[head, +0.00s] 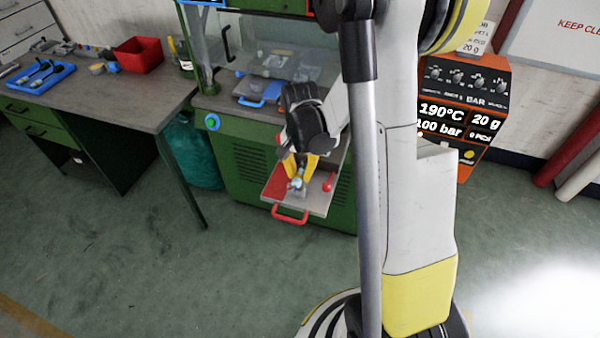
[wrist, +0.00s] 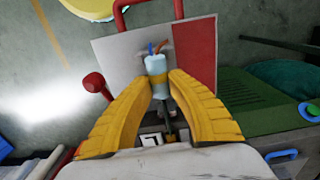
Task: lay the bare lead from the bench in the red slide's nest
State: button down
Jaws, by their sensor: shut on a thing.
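My gripper (head: 300,167) has its two yellow fingers closed on the bare lead (wrist: 156,64); the gripper also shows in the wrist view (wrist: 161,84). The lead is a pale blue-white sheathed piece with blue and brown wires at its far end. A thin dark part continues between the fingers. The lead is also small in the head view (head: 296,184). The red slide (head: 277,184) is pulled out of the green machine, and my gripper is over it. In the wrist view its plate (wrist: 117,50) lies beneath the lead. The nest is largely hidden; I cannot tell whether the lead touches it.
The slide has a red front handle (head: 290,216) and a red knob (head: 329,183) at its side. A blue-handled slide (head: 250,101) sits higher on the machine. The bench (head: 110,95) at left holds a blue tray (head: 40,77) and a red bin (head: 138,54).

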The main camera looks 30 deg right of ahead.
dwell(0.3)
jog(key=c, duration=1.3)
grip_release()
notch_tip(320, 180, up, 12)
jog(key=shift+r, duration=0.1)
jog(key=s+a+r+n+t, duration=0.2)
jog(key=s+a+n, duration=0.1)
jog(key=a, duration=0.1)
jog(key=s+a+r+n+t, duration=0.2)
jog(key=s+a+r+n, duration=0.1)
jog(key=s+a+n, duration=0.1)
jog(key=s+a+r+n+t, duration=0.3)
jog(key=a, duration=0.2)
jog(key=shift+s+a, duration=0.25)
jog(key=shift+s, duration=0.15)
